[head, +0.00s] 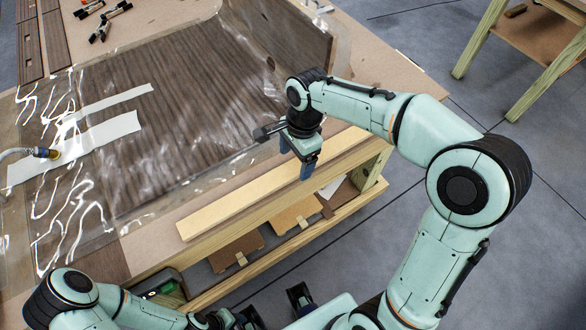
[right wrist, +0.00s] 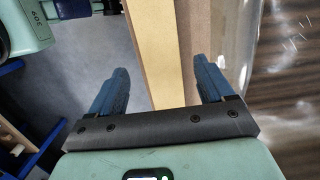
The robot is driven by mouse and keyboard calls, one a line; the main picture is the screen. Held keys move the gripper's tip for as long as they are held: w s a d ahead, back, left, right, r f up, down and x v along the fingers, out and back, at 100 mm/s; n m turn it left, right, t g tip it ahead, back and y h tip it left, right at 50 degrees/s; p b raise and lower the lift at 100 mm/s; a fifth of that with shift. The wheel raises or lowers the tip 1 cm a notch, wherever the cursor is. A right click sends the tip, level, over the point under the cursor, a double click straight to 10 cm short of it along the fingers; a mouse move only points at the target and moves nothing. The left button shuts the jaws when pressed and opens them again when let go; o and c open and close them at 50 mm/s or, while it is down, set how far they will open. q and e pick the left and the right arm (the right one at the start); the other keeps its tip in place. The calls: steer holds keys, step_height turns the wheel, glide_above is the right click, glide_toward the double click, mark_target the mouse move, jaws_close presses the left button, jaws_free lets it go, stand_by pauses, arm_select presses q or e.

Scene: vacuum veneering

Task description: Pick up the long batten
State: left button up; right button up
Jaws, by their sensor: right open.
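The long batten (head: 232,198) is a pale yellow wooden strip lying along the near edge of the table. My right gripper (head: 296,158) is over its far half, pointing down. In the right wrist view the batten (right wrist: 154,45) runs between the two blue fingers of the open right gripper (right wrist: 163,74), with a gap on either side. The fingers do not appear to touch it. My left gripper (head: 272,308) is low at the bottom edge, partly cut off, away from the batten; its jaw state is unclear.
A clear vacuum bag (head: 85,205) covers dark veneer on the table, with white strips and a hose fitting (head: 45,153). A dark upright panel (head: 290,30) stands at the back. Boards lie on the shelf (head: 285,238) below. Black clamps (head: 108,22) lie far left.

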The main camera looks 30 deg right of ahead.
mark_target(293, 170)
steer(key=shift+a+f, duration=0.2)
steer(key=shift+f, duration=1.25)
steer(key=shift+w, duration=0.1)
steer(key=c, duration=1.2)
steer(key=shift+r, duration=0.1)
steer(key=shift+c, duration=1.2)
steer(key=shift+r, duration=0.1)
